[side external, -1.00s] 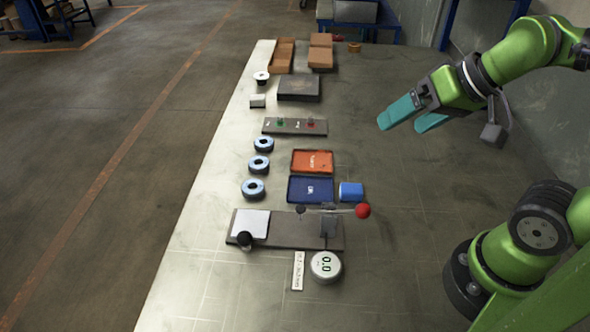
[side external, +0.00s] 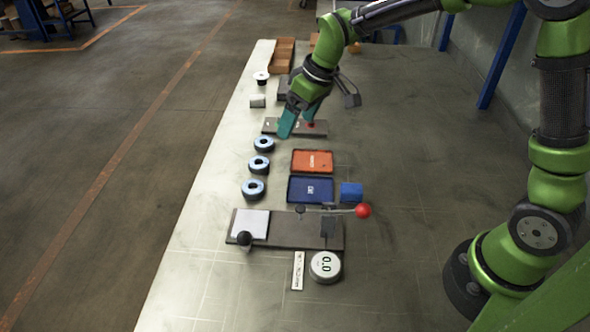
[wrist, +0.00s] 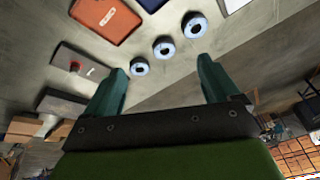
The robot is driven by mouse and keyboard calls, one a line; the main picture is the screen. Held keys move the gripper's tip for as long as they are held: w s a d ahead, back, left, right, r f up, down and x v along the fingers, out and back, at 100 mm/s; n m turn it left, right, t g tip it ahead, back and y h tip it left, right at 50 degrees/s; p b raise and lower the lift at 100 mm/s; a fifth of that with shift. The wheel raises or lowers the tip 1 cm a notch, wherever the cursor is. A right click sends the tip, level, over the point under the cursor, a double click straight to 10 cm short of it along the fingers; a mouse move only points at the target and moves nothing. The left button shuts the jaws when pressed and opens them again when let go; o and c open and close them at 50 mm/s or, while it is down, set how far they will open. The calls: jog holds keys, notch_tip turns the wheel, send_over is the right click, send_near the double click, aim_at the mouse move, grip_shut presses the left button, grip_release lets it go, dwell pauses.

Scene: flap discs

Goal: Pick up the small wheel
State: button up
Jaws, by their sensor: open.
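Three dark flap discs with pale blue tops lie in a row along the table's left side. In the side view they are the far disc (side external: 264,144), the middle disc (side external: 259,164) and the near disc (side external: 254,188). I cannot tell surely which is the small wheel. The wrist view also shows the far disc (wrist: 139,67), middle disc (wrist: 163,47) and near disc (wrist: 194,26), all ahead of the fingers. My gripper (side external: 300,119) is open and empty above the button plate, right of and beyond the far disc. Its teal fingers (wrist: 162,68) frame bare table.
An orange tray (side external: 312,161) and a blue tray (side external: 310,189) lie right of the discs, with a blue block (side external: 351,192) beside them. The button plate (side external: 275,126) lies beneath my gripper. A lever with a red ball (side external: 363,211) stands nearer the camera.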

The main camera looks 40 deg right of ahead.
jog(key=w+a+n, duration=0.1)
jog(key=w+n, duration=0.2)
jog(key=w, duration=0.1)
send_near(260, 158)
jog(key=f, duration=0.1)
jog(key=a+f, duration=0.1)
jog(key=f, duration=0.1)
jog(key=shift+s+a+t, duration=0.1)
jog(key=shift+t, duration=0.2)
jog(key=shift+a+x, duration=0.1)
jog(key=shift+x, duration=1.25)
jog(key=shift+a+x, duration=0.15)
jog(key=shift+x, duration=1.2)
jog(key=shift+s, duration=0.15)
jog(key=shift+c, duration=0.2)
jog(key=c, duration=1.2)
jog(key=shift+o, duration=0.2)
jog(key=shift+r, duration=0.1)
